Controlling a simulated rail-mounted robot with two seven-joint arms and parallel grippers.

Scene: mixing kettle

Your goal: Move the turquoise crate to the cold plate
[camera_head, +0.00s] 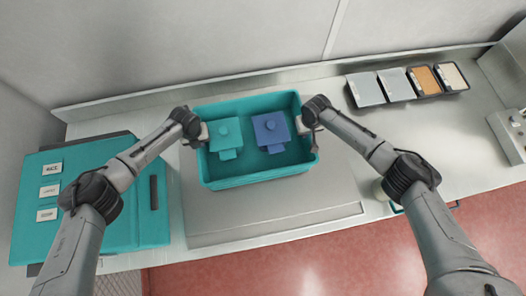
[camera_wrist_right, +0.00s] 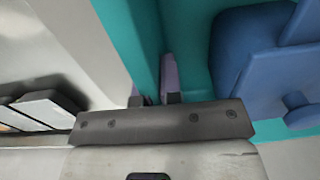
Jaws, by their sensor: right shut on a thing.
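The turquoise crate (camera_head: 255,181) is in the middle of the head view, over a wide pale flat plate (camera_head: 275,218) on the counter. I cannot tell whether it touches that plate, or whether the plate is the cold plate. A turquoise container (camera_head: 226,133) and a blue container (camera_head: 271,131) stand inside the crate. My right gripper (camera_head: 312,131) is shut on the crate's right wall, which also shows in the right wrist view (camera_wrist_right: 126,40). My left gripper (camera_head: 201,138) is at the crate's left wall; its fingers are too hidden to show whether they grip.
A teal cabinet (camera_head: 110,215) with several white labels is at the left. A dark rack (camera_head: 430,96) with grey lids and grainy contents stands at the back right. A white device (camera_head: 508,130) is at the right edge.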

